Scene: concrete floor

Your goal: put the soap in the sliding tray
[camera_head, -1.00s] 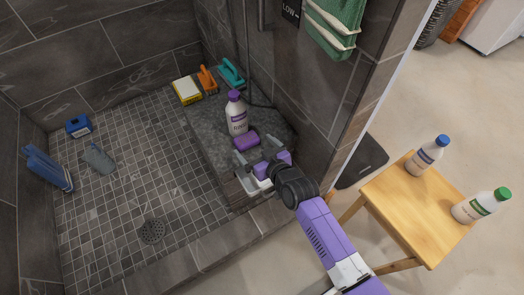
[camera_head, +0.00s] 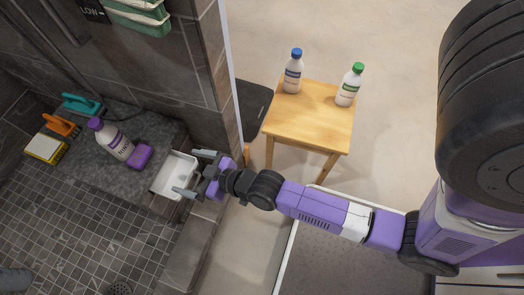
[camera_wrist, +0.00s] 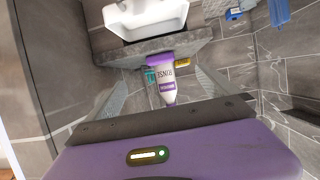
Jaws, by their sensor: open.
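The soap is a purple block (camera_head: 139,156) lying on the dark stone ledge, just right of the foot of a white bottle with a purple cap. The sliding tray (camera_head: 159,184) is white, open-topped and rectangular, at the ledge's right end; it looks empty. It also shows at the top of the wrist view (camera_wrist: 145,27). My gripper (camera_head: 195,173) is open and empty, its fingers spread at the tray's right side in the head view. I cannot tell its height above the tray. The soap is apart from my gripper, beyond the tray.
The purple-capped bottle (camera_head: 113,140) stands close to the soap. A shower wall (camera_head: 205,70) rises behind. A wooden stool (camera_head: 308,119) with two bottles stands right.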

